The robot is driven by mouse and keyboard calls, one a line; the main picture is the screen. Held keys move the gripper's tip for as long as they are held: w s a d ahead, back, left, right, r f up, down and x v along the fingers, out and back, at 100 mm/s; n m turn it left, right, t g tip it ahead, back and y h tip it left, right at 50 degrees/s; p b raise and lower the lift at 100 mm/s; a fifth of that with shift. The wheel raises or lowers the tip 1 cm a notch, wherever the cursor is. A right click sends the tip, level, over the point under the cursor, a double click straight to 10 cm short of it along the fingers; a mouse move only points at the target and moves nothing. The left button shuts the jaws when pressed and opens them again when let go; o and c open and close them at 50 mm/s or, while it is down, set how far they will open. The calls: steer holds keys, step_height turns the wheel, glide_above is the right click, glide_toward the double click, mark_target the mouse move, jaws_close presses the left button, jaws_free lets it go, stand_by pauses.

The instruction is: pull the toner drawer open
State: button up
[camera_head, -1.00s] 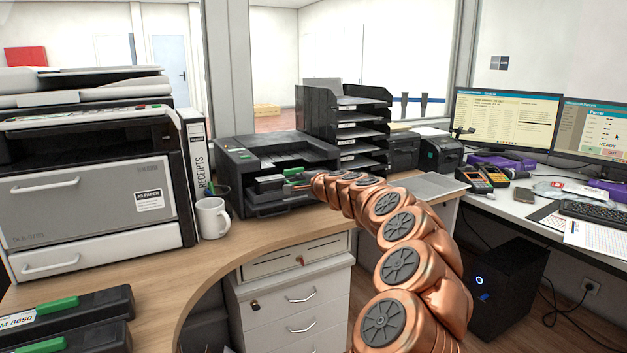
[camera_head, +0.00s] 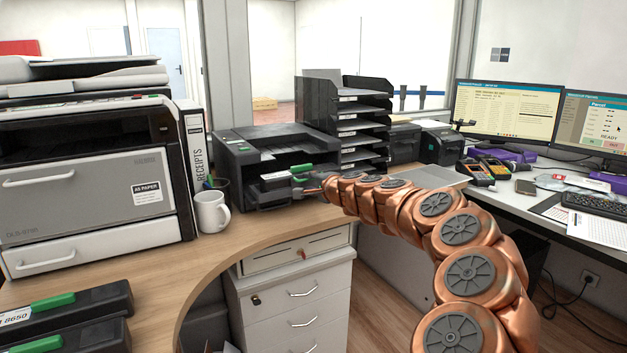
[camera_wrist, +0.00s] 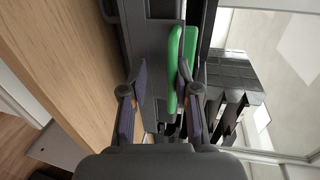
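The black printer (camera_head: 238,172) stands on the counter with its front open. A dark cartridge-like part with a green handle (camera_head: 301,168) shows in its opening, which appears to be the toner drawer area. My gripper (camera_head: 307,183) is at the front of this opening, small and partly hidden by its own wrist. In the wrist view my gripper (camera_wrist: 161,72) has its fingers apart, one each side of a dark grey part (camera_wrist: 153,62). The right fingertip overlaps the green handle (camera_wrist: 175,80). I cannot tell whether either finger touches it.
A white mug (camera_head: 211,211) and a pen cup stand left of the printer. A black tray stack (camera_head: 345,125) is behind it to the right. Loose toner cartridges (camera_head: 70,311) lie at the front left. A large copier (camera_head: 90,195) fills the left. The counter before the printer is clear.

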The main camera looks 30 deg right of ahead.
steer(key=shift+o, duration=0.8)
steer(key=shift+a, duration=0.1)
steer(key=v, duration=1.2)
steer(key=shift+r, duration=0.1)
